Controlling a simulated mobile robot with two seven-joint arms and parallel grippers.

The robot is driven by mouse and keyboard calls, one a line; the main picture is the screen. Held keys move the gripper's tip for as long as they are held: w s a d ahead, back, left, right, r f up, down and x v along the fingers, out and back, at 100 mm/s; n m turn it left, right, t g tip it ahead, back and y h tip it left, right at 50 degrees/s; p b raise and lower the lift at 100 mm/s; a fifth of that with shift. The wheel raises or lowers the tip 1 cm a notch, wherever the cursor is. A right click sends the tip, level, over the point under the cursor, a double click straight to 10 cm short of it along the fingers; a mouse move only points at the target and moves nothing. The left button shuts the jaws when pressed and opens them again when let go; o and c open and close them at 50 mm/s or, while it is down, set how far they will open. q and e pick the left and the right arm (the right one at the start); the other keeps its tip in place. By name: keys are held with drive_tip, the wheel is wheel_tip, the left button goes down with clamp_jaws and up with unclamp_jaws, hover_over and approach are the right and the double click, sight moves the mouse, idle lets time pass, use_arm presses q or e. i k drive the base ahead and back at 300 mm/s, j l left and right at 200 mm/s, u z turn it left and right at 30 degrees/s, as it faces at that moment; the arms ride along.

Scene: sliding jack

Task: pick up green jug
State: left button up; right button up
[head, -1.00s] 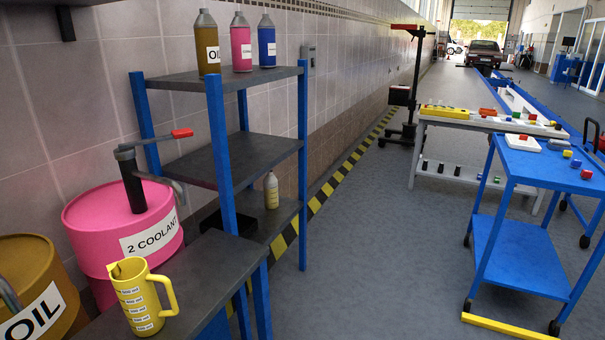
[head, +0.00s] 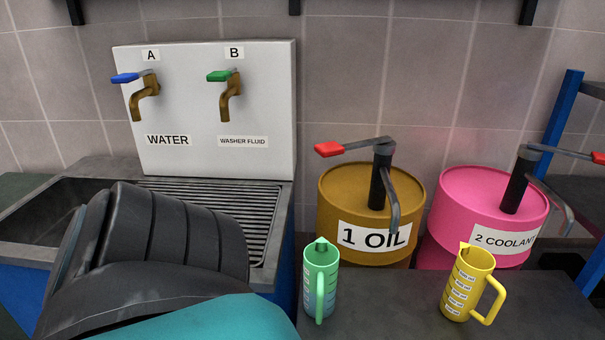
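The green jug (head: 331,268) stands upright on a dark benchtop (head: 400,310), in front of the oil drum. Its handle points toward me, and its spout is at the back of the rim. A yellow jug (head: 461,283) with white volume marks stands on the same bench to the right, its handle to the right. Neither of my grippers is in view. One of my arm's links, black and teal, fills the lower left, clear of the green jug.
A brown drum marked 1 OIL (head: 337,207) and a pink drum marked 2 COOLANT (head: 465,190) stand behind the bench, each with a red-handled pump. At left, a sink (head: 262,240) lies below a white panel (head: 272,100) with water and washer fluid taps. Bench between the jugs is clear.

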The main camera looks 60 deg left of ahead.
sight(320, 258)
drive_tip(key=u, duration=1.9)
